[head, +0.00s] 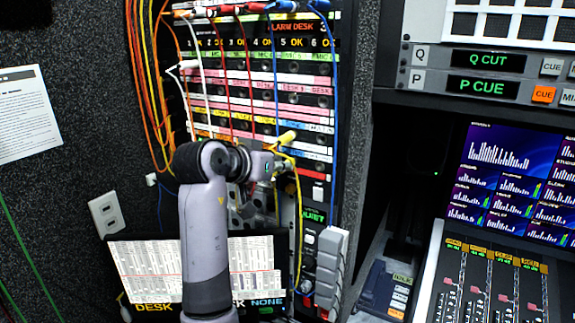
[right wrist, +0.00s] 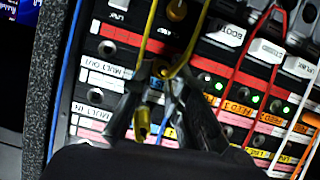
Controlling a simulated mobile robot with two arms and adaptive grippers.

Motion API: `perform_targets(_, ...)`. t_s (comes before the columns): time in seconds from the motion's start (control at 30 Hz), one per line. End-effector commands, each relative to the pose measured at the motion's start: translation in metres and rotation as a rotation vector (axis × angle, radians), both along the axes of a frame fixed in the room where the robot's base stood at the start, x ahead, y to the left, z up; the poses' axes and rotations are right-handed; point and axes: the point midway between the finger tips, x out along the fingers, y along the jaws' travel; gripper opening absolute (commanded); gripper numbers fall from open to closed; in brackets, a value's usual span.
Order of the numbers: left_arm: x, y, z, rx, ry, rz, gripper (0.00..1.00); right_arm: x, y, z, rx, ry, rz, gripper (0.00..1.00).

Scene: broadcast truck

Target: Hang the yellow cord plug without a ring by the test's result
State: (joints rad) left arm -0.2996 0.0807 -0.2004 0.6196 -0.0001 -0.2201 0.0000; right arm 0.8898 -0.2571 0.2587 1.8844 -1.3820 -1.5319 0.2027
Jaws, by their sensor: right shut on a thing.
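My right gripper (head: 279,165) is in front of the lower part of the jack panel and is shut on a yellow cord plug. A yellow plug (head: 287,137) shows just above its fingertips, tilted up to the right. In the right wrist view the two dark fingers (right wrist: 158,92) close in around yellow cord, and a yellow plug end (right wrist: 142,124) shows between them. The fingers hide part of it, so I cannot tell whether it bears a ring. A yellow cord (head: 298,215) hangs down from the gripper. My left gripper is not in view.
The jack panel (head: 292,82) has white, red and blue cords across it. Orange and yellow cords (head: 142,75) hang at its left. A green QUIET display (head: 313,214) sits low on the rack. A screen (head: 155,270) below reads DESK and NONE. A mixing console stands right.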

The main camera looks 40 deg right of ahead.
Motion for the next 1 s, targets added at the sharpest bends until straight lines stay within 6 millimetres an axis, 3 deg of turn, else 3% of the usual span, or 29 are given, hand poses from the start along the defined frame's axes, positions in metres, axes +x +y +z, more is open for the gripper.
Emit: perform_targets(1.0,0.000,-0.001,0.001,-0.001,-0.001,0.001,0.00,-0.003,0.012,0.000,0.001,0.000,0.001,0.00)
